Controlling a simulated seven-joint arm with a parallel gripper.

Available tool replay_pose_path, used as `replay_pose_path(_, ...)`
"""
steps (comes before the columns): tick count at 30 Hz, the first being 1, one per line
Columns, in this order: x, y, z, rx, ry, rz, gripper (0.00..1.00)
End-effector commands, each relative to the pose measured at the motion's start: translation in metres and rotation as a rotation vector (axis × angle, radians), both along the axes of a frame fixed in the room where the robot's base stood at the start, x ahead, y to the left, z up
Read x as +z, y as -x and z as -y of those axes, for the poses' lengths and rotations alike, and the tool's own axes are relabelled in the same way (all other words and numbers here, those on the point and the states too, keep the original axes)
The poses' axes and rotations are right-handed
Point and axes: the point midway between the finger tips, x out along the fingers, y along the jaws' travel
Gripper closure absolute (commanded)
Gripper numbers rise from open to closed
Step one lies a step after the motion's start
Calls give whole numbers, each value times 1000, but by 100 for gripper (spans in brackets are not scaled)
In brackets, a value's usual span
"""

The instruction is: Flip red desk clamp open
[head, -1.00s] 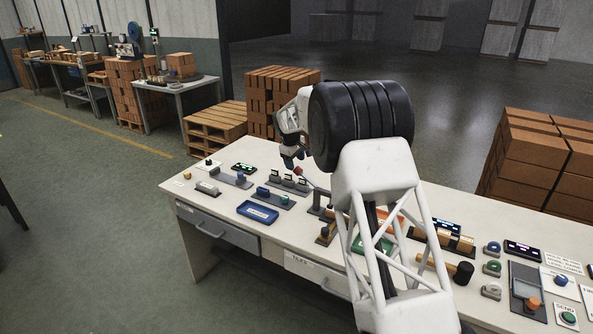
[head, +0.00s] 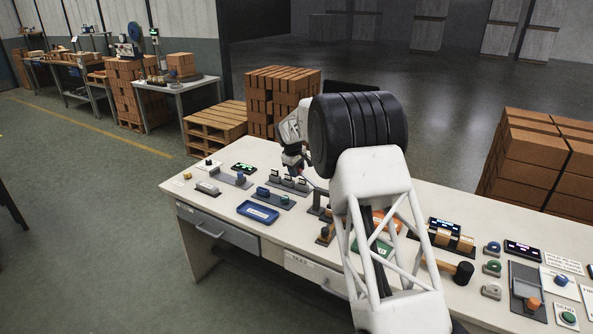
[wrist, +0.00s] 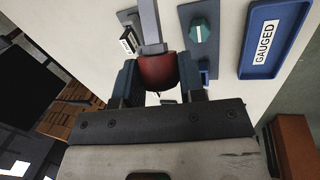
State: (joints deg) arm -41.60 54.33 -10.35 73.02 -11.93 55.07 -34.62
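The red clamp grip (wrist: 158,72), a rounded red end on a grey bar (wrist: 148,25), shows in the wrist view. It lies between the two fingers of my gripper (wrist: 161,84) and fills almost the whole gap. The fingers sit close on both sides; whether they press on it or only stand around it is unclear. In the head view my gripper (head: 296,163) is low over the far side of the bench, and my arm hides much of the clamp. The red grip is hard to make out there.
A blue tray (head: 258,212) marked GAUGED, a blue-topped switch (head: 263,191) and a row of grey-handled pieces (head: 289,184) stand nearby on the bench (head: 222,208). A teal knob (wrist: 198,30) is right of the clamp in the wrist view. Stacked bricks (head: 272,90) stand behind.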

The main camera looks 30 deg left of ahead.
Motion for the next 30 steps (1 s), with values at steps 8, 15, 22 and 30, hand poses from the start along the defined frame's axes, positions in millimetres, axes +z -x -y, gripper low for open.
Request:
replay_pose_path(8,0,0,0,0,0,0,100)
replay_pose_path(15,1,0,0,-1,-6,0,100)
replay_pose_path(22,5,0,3,-1,-45,0,100)
replay_pose_path(30,14,0,10,0,-143,1,100)
